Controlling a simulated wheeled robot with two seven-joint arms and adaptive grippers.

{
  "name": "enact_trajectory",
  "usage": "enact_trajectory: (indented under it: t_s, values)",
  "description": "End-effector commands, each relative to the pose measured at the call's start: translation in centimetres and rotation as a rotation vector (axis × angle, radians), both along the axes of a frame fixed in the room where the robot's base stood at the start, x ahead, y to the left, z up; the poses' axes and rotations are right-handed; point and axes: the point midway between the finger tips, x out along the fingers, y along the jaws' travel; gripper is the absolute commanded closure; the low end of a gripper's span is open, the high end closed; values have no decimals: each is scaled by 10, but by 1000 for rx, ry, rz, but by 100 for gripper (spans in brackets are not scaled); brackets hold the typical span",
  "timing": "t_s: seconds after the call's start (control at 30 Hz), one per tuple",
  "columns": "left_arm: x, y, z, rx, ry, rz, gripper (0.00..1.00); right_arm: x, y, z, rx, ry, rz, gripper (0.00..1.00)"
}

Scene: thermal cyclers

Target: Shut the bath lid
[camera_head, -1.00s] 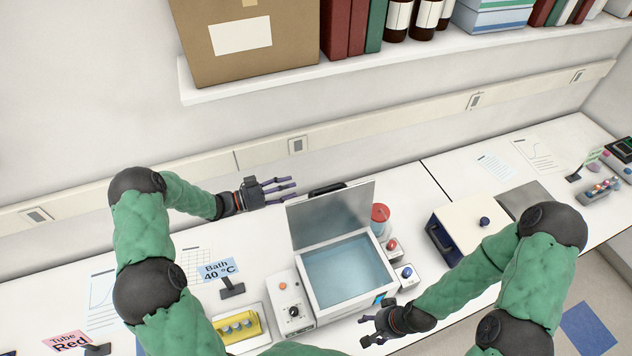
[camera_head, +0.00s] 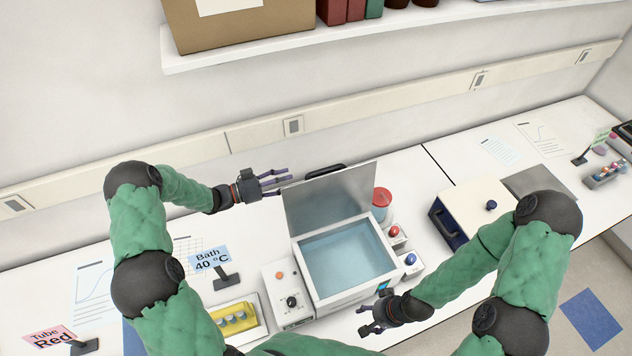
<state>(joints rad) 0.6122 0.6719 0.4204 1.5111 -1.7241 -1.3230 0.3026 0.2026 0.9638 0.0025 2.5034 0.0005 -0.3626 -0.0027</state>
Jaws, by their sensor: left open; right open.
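The bath (camera_head: 347,261) is a white box of blue water in the middle of the bench. Its grey lid (camera_head: 331,197) stands raised, hinged along the bath's back edge, with a dark handle (camera_head: 326,171) at its top. My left gripper (camera_head: 277,183) is open and empty, just left of the lid's upper left corner and a little apart from it. My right gripper (camera_head: 368,318) is open and empty at the bath's front right corner. I cannot tell whether it touches the bath.
A control box (camera_head: 288,296) and a yellow tube rack (camera_head: 235,318) stand left of the bath. A red-capped jar (camera_head: 382,203) and buttons stand close on its right. A "Bath 40 °C" sign (camera_head: 209,258) is at left. A shelf (camera_head: 380,40) overhangs the back wall.

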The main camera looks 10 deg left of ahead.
Motion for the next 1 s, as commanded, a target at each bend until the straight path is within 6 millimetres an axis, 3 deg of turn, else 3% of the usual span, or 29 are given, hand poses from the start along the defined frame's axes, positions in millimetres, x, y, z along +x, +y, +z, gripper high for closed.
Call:
enact_trajectory:
  t_s: [0.03,0.1,0.37,0.8,1.0]
  values:
    - [0,0,-15,0,0,0,52,0,0,-15,0,0,0,39]
    - [0,0,-21,0,0,0,52,0,0,-21,0,0,0,39]
    - [5,-7,-23,-1,-1,-1,52,0,0,-22,0,0,0,39]
    - [43,-68,-22,-1,0,-3,52,0,0,-8,0,0,0,39]
    - [56,-85,-23,0,0,-2,52,0,0,-4,0,0,0,39]
